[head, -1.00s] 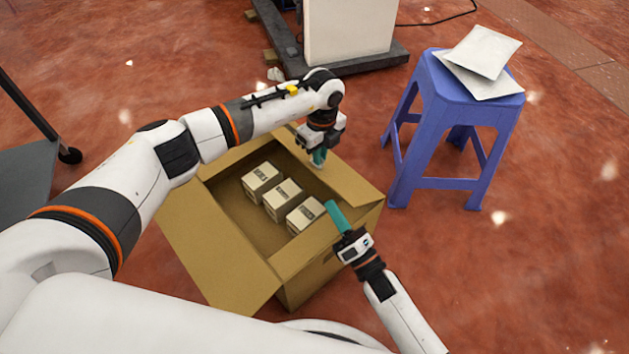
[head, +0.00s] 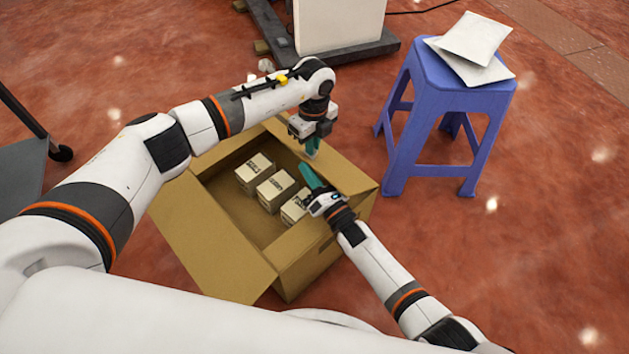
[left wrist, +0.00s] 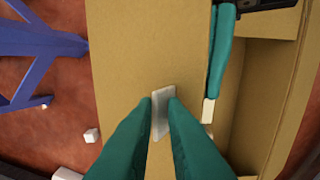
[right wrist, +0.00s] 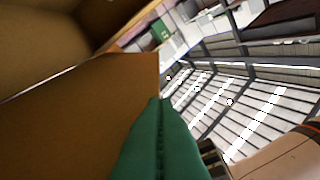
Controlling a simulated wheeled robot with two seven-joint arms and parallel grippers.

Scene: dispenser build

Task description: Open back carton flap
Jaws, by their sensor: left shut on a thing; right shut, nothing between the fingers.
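The brown carton (head: 310,268) stands on the floor, with several small pale boxes (head: 272,187) inside. A wide flap (head: 215,240) is folded outward on its near left side. Another flap (head: 345,174) lies along its right side and fills the middle of the left wrist view (left wrist: 130,60). My left gripper (head: 312,150) is shut on a small pale tab (left wrist: 163,112) against this flap; I cannot tell if the tab is attached. My right gripper (head: 308,172) is shut and empty, over the carton's right part. Its closed fingers (right wrist: 160,105) are near a brown panel edge.
A blue stool (head: 445,100) with pale packets (head: 475,45) stands right of the carton. A white block on a dark base (head: 340,25) stands behind. A grey wheeled stand (head: 20,170) is at the far left. The red floor between the carton and stool is clear.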

